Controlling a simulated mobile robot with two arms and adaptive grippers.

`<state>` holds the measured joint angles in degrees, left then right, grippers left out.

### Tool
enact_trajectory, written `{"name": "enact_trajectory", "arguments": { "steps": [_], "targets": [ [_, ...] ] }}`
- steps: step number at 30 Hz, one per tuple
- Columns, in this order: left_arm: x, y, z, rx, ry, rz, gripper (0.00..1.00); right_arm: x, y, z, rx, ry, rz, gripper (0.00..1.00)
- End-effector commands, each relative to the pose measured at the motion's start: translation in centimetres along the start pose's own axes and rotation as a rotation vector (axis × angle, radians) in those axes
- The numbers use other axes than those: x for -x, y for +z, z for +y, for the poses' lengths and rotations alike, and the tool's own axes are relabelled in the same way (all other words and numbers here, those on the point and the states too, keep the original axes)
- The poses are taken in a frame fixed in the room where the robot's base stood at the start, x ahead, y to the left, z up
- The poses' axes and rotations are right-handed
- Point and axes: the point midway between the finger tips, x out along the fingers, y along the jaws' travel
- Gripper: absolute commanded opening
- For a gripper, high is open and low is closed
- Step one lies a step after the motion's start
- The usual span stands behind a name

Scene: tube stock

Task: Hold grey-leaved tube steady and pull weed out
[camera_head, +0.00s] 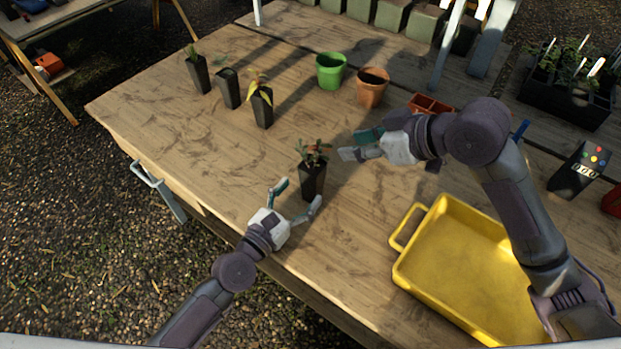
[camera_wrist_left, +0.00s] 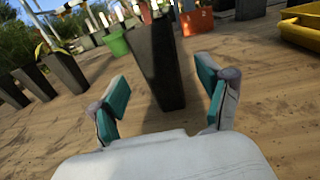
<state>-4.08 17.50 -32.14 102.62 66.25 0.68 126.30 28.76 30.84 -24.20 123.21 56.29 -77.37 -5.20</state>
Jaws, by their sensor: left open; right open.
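A black square tube (camera_head: 312,182) with a small plant of reddish and green leaves (camera_head: 314,153) stands upright near the table's middle. My left gripper (camera_head: 298,195) is open at its near side. In the left wrist view the dark tube (camera_wrist_left: 158,62) stands between the lines of the two open fingers, without visible contact; its plant is out of frame. My right gripper (camera_head: 358,145) is open and empty, just right of the leaves. A tube with dull grey-green leaves (camera_head: 228,90) stands in the row at back left. I cannot single out a weed.
A green-leaved tube (camera_head: 199,76) and a yellow-leaved tube (camera_head: 262,109) share that row. A green pot (camera_head: 330,70), a terracotta pot (camera_head: 371,88) and a red tray (camera_head: 430,103) stand behind. A yellow tray (camera_head: 420,250) lies at right. The table's left part is clear.

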Motion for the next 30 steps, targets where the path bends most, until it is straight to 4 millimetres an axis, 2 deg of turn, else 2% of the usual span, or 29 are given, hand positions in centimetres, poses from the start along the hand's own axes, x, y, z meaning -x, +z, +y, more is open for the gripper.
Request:
{"name": "enact_trajectory", "arguments": {
  "steps": [3, 9, 21, 23, 30],
  "targets": [
    [-2.3, 0.1, 0.0, 0.0, 0.0, -0.002, 0.77, 0.0, 0.0, 0.0, 0.0, 0.0, 0.0, 0.42],
    [-4.6, 0.0, 0.0, -0.001, 0.001, 0.0, 0.77, 0.0, 0.0, 0.0, 0.0, 0.0, 0.0, 0.42],
    [-5.4, -0.1, 0.0, -0.001, 0.0, 0.001, 0.77, 0.0, 0.0, 0.0, 0.0, 0.0, 0.0, 0.42],
    [-5.4, 0.0, 0.0, -0.001, 0.0, 0.001, 0.71, 0.0, 0.0, 0.0, 0.0, 0.0, 0.0, 0.42],
    [-5.3, 0.0, 0.0, -0.001, 0.0, 0.001, 0.31, 0.0, 0.0, 0.0, 0.0, 0.0, 0.0, 0.42]
  ]
}}
